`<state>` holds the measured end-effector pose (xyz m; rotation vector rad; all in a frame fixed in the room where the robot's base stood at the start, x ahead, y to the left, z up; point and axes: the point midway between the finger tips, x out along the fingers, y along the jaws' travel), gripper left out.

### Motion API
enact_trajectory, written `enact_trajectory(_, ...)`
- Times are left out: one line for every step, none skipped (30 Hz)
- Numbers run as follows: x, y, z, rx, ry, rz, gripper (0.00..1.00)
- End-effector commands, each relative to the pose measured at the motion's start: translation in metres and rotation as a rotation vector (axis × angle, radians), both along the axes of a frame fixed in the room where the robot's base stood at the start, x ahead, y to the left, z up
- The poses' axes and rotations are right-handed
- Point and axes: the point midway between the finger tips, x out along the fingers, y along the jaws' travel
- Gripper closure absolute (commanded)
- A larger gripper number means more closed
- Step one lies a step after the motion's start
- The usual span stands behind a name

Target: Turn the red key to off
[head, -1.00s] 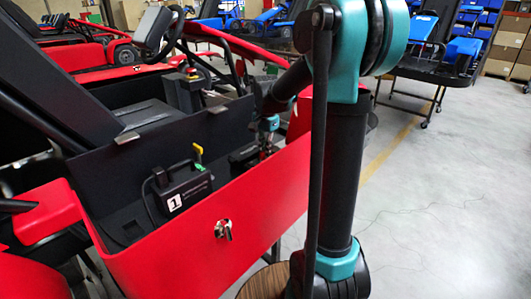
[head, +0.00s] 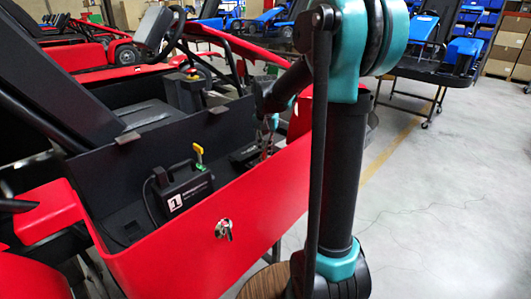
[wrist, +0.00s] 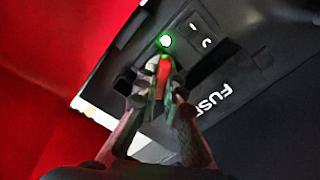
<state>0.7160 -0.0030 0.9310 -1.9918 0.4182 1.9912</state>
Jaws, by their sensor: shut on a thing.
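The red key (wrist: 163,72) stands in a dark panel (wrist: 190,52), just below a lit green lamp (wrist: 165,41). In the wrist view my gripper (wrist: 156,88) is shut on the key, with one finger at each side. The fingers hide the key's lower part and its base. Small white marks and the word FUSE (wrist: 211,103) are on the housing to the right. In the head view my gripper (head: 267,146) reaches down into the black bay of the red kart (head: 265,190). The key cannot be made out clearly there.
Open grey floor (head: 440,210) lies to the right.

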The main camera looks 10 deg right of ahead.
Motion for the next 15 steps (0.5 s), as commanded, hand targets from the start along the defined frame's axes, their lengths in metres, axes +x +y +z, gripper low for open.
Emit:
enact_trajectory(0.0000,0.0001,0.0000,0.000,0.000,0.008,1.00)
enact_trajectory(0.0001,0.0002,0.0000,0.000,0.000,0.020,1.00)
enact_trajectory(0.0002,0.0004,0.0000,0.000,0.000,0.049,1.00)
enact_trajectory(0.0001,0.0005,0.0000,0.000,0.000,0.078,1.00)
enact_trajectory(0.0002,0.0007,0.0000,0.000,0.000,0.113,1.00)
enact_trajectory(0.0002,0.0010,0.0000,0.000,0.000,0.164,1.00)
enact_trajectory(0.0002,0.0012,0.0000,0.000,0.000,0.204,1.00)
enact_trajectory(0.0003,0.0013,0.0000,0.000,0.000,0.244,1.00)
enact_trajectory(0.0003,0.0016,0.0000,0.000,0.000,0.295,1.00)
enact_trajectory(0.0004,0.0018,0.0000,0.000,0.000,0.334,1.00)
enact_trajectory(0.0003,0.0019,0.0000,0.000,0.000,0.370,1.00)
enact_trajectory(0.0003,0.0022,0.0000,0.000,0.000,0.413,1.00)
enact_trajectory(0.0003,0.0023,0.0000,0.000,0.000,0.441,1.00)
enact_trajectory(0.0004,0.0023,0.0000,0.000,0.000,0.466,1.00)
enact_trajectory(0.0005,0.0025,0.0000,0.000,0.000,0.491,1.00)
